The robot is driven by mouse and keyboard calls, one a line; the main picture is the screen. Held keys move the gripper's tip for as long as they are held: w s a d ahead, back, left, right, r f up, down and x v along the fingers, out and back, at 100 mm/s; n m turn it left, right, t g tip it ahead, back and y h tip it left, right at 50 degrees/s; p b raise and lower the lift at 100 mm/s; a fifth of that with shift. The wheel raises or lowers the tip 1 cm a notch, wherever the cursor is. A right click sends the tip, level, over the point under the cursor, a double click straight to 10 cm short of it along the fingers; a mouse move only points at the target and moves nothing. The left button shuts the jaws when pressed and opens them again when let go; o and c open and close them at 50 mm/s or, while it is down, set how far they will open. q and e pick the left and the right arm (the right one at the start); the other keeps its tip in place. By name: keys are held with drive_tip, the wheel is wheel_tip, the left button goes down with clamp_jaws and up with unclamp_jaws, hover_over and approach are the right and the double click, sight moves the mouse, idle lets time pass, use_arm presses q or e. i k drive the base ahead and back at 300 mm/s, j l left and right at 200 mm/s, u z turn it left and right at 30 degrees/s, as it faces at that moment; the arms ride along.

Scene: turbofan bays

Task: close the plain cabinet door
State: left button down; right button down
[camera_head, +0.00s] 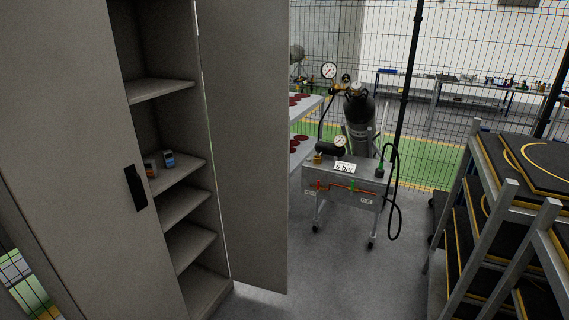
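A tall grey cabinet stands at the left. One plain grey door (245,150) stands open at the right side of the opening, its broad flat face toward me and no handle showing on it. The other door (70,130), at the left with a black handle (136,188), covers the left part of the cabinet. Between them the inside shelves (185,207) show. Two small items (160,163) stand on one shelf. Neither of my grippers is in view.
A wheeled grey cart (345,180) with gauges and a dark gas cylinder (359,120) stands beyond the open door. A metal rack with black, yellow-edged trays (530,165) stands at the right. Grey floor (330,275) is clear between door and rack. A mesh fence runs behind.

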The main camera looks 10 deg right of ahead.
sight(244, 44)
drive_tip(key=i+l+z, duration=0.15)
drive_tip(key=i, duration=0.6)
drive_tip(key=i+l+z, duration=0.15)
drive_tip(key=i, duration=0.55)
drive_tip(key=i+l+u, duration=0.2)
drive_tip(key=i+l, duration=0.15)
drive_tip(key=l, duration=0.15)
drive_tip(key=i+l+u, duration=0.15)
drive_tip(key=i+l, duration=0.2)
drive_tip(key=l, duration=0.15)
